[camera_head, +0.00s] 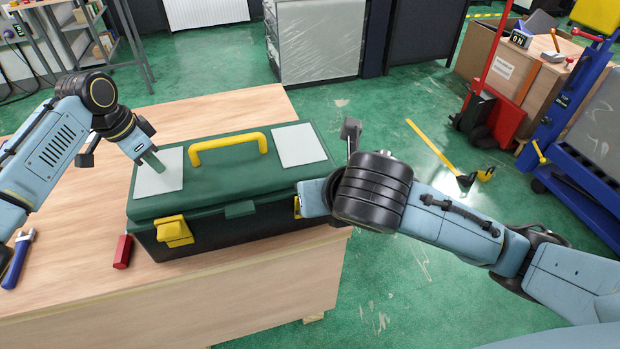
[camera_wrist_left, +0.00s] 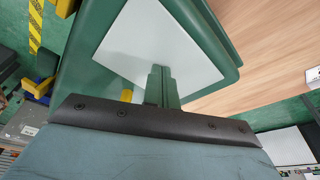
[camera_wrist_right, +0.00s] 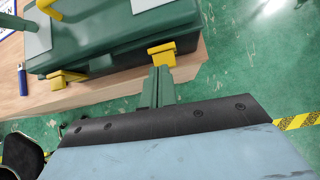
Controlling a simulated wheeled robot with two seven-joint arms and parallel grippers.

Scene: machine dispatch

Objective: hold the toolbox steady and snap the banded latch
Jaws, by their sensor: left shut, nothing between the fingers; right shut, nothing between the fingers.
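The dark green toolbox (camera_head: 240,205) stands on the wooden table with its lid down and a yellow handle (camera_head: 228,147) on top. My left gripper (camera_head: 153,162) is shut and empty, its green tips at the pale left lid panel (camera_head: 150,181); contact is unclear. The same panel shows in the left wrist view (camera_wrist_left: 150,40). One yellow latch (camera_head: 174,231) juts from the front left. The other yellow latch (camera_head: 297,207) is mostly hidden by my right arm; it shows in the right wrist view (camera_wrist_right: 162,54). My right gripper (camera_wrist_right: 158,84) is shut and empty near it. I cannot make out a band.
The table's right edge is close to the toolbox.

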